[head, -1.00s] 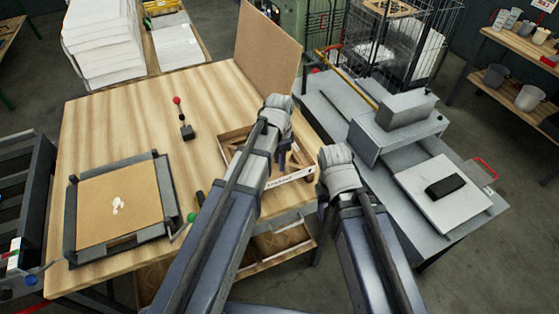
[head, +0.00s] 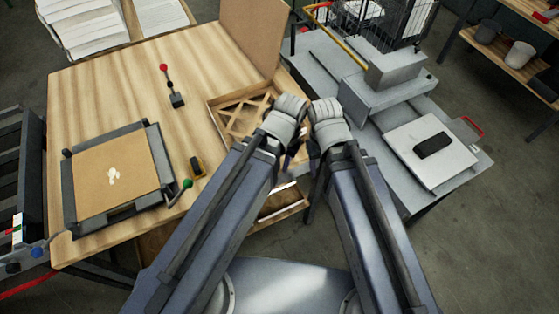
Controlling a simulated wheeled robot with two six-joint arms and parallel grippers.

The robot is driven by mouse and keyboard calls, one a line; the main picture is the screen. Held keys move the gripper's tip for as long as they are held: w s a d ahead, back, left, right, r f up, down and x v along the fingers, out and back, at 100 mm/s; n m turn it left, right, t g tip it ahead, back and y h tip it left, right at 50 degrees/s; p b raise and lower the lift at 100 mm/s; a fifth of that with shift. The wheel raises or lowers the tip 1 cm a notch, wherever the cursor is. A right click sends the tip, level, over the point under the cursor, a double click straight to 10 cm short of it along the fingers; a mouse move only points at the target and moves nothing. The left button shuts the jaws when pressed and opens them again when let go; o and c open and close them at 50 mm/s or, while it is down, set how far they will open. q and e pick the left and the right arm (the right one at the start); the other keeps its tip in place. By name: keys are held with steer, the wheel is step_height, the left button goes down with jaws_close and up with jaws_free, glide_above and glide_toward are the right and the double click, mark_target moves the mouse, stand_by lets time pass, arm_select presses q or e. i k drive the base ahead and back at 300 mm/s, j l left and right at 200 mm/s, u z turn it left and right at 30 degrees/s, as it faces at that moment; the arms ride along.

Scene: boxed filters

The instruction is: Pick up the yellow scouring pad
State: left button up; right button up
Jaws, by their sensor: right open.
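My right gripper (head: 308,166) is open, low between my two forearms and well to the right of the block. It is partly hidden and appears empty. My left gripper (head: 289,160) is mostly hidden behind its own wrist, so its jaws cannot be read. Neither gripper touches the block.
A wooden divided tray (head: 228,118) sits at the table's right side, partly behind my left wrist. A black-framed board (head: 115,178) and a red-knobbed lever (head: 176,98) are on the table (head: 110,95). A grey bench (head: 345,85) stands at the right. The table middle is clear.

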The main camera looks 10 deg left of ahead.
mark_target(198, 171)
steer(key=k+j+u, duration=0.1)
steer(key=u, duration=1.05)
